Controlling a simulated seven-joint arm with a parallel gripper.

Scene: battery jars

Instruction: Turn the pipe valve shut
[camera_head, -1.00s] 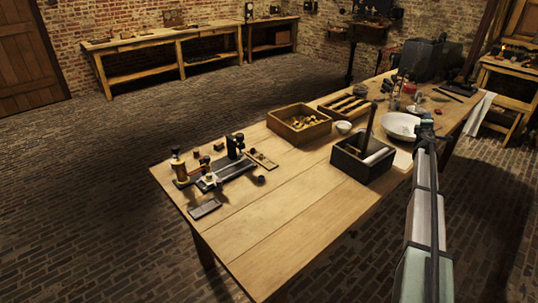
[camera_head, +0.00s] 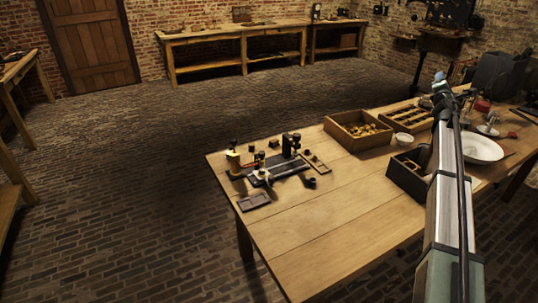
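I cannot make out a pipe valve for certain. A small brass-coloured fitting with a dark top (camera_head: 234,164) stands upright at the left end of the wooden workbench (camera_head: 310,235). Beside it is a black apparatus on a flat base (camera_head: 278,170), with small knobs and posts too small to tell apart. My arm reaches up from the lower right. Its end, my gripper (camera_head: 440,88), is over the bench's right part, well to the right of the fitting and apparatus. Its fingers are too small and dark to read.
A wooden box of brass parts (camera_head: 343,135), a white bowl (camera_head: 403,139), a dark box (camera_head: 405,178) and a white basin (camera_head: 481,149) stand on the bench's right part. A dark flat block (camera_head: 254,202) lies near the left edge. The bench's front is clear.

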